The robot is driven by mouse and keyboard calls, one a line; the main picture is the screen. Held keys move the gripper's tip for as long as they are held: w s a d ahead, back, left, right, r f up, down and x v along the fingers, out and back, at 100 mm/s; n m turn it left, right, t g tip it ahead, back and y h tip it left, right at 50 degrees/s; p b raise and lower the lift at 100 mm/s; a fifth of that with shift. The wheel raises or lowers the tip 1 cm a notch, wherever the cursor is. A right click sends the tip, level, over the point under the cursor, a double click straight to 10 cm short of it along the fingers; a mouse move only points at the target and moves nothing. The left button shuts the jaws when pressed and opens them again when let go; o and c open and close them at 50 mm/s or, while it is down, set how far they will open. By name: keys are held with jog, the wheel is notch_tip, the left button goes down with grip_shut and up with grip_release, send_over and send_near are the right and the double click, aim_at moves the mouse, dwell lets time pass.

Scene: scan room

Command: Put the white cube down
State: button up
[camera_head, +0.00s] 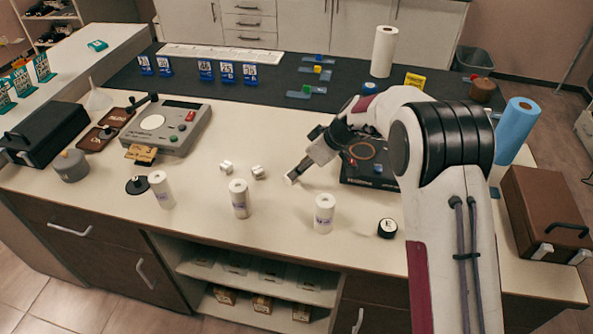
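My gripper (297,173) reaches down from the right over the pale counter. A small white cube (291,179) shows at its fingertips and seems to be held between them. The cube is at or just above the counter top; I cannot tell whether it touches. Two other small white pieces lie to the left: one white cube (226,167) and another white cube (258,172). The fingers are small in this view and partly hide the cube.
White cylinders (239,198), (161,189) and (324,213) stand along the front. A black scale-like device (354,181) sits right of my gripper. A grey machine (170,125) is at left. A black round piece (387,228) lies front right. Counter between cubes and mat is clear.

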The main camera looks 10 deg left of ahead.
jog(key=v, duration=0.6)
jog(key=shift+d+r, duration=0.15)
jog(key=shift+r, duration=0.2)
jog(key=shift+s, duration=0.1)
dwell(0.4)
jog(key=s+d+r+m+t+h, duration=0.25)
jog(key=s+d+r+m, duration=0.35)
jog(key=s+d+r, duration=1)
jog(key=s+d+m+h, duration=0.2)
jog(key=s+d, duration=0.4)
jog(key=s, duration=0.5)
jog(key=s+d+m+h, duration=0.1)
jog(key=s+d+m, duration=0.4)
jog(key=s, duration=0.7)
jog(key=shift+d+f+m+t+h, duration=0.3)
jog(key=shift+d+f+t+h, duration=0.05)
jog(key=shift+d, duration=0.15)
